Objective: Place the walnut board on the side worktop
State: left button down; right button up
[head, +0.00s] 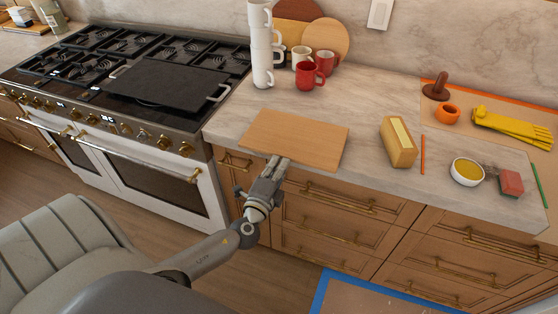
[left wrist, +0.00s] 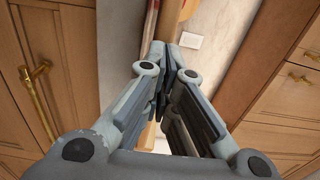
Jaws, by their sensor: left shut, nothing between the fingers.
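A flat, rectangular light-brown wooden board (head: 295,138) lies on the pale stone worktop (head: 375,185), at its front edge. A dark brown board (head: 298,9) leans against the back wall behind the mugs; I cannot tell which of the two is the walnut board. My left gripper (head: 279,161) is shut and empty at the near edge of the lying board; I cannot tell whether it touches. In the left wrist view the closed fingers (left wrist: 165,50) point toward a strip of tan wood (left wrist: 174,16). My right gripper is not in view.
White stacked mugs (head: 262,45), red mugs (head: 309,76) and a round board (head: 327,38) stand behind. To the right are a wooden block (head: 397,142), a white bowl (head: 467,172), a red block (head: 511,183) and yellow gloves (head: 511,128). A stove (head: 120,95) with a black griddle adjoins at left.

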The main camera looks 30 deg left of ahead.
aim_at(289, 142)
pick_arm(q)
jog(key=shift+w, duration=0.2)
jog(key=b+x, duration=0.4)
jog(key=x, duration=0.4)
jog(key=shift+f, duration=0.1)
jog(key=shift+w, duration=0.3)
